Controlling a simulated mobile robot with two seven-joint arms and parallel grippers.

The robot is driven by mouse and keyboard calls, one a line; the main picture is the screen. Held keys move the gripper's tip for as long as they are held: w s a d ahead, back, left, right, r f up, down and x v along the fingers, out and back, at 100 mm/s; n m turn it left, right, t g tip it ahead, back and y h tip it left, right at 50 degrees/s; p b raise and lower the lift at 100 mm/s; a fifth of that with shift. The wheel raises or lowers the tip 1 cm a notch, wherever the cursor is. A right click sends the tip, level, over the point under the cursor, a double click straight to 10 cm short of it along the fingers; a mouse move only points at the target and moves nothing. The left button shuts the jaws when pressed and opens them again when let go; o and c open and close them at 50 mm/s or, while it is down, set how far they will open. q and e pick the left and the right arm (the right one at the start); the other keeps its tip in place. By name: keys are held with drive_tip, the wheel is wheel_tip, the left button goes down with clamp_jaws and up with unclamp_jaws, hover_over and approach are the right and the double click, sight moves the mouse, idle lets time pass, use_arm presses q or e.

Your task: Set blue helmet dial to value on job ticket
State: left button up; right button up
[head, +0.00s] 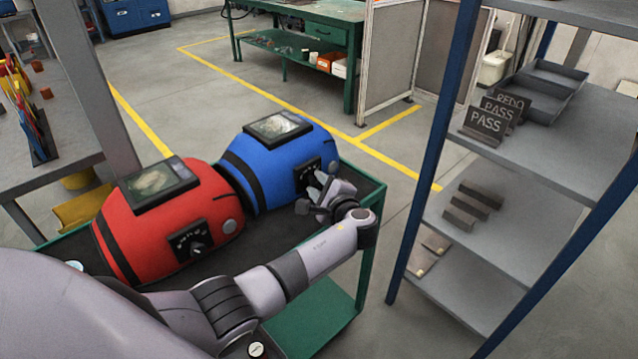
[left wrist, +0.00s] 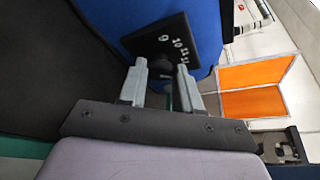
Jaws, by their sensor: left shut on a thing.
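The blue helmet (head: 272,165) sits on the dark top of a green cart, with a black dial plate (head: 305,172) on its side. In the left wrist view the dial plate (left wrist: 160,40) shows white numbers, of which 9, 10 and 11 can be read. My left gripper (head: 318,187) is at this dial; in the left wrist view its two fingers (left wrist: 163,68) are shut on the dark dial knob (left wrist: 170,66). The knob's pointer is hidden, so its setting cannot be told. I cannot make out a job ticket. My right gripper is not in view.
A red helmet (head: 165,220) with its own dial stands left of the blue one on the cart (head: 362,240). A shelf rack (head: 560,120) on the right holds PASS and REDO signs (head: 487,121) and trays. Open floor lies behind the cart.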

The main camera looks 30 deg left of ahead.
use_arm(q)
drive_tip(key=shift+w+r+m+g+p, duration=0.1)
drive_tip(key=shift+r+m+g+p, duration=0.15)
drive_tip(key=shift+m+g+p, duration=0.75)
drive_tip(key=shift+m, duration=0.8)
drive_tip(key=shift+w, duration=0.1)
drive_tip(key=o, duration=1)
drive_tip(key=shift+o, duration=0.2)
drive_tip(key=shift+d, duration=0.1)
drive_tip(key=shift+p+v, duration=0.45)
drive_tip(key=shift+v, duration=3.15)
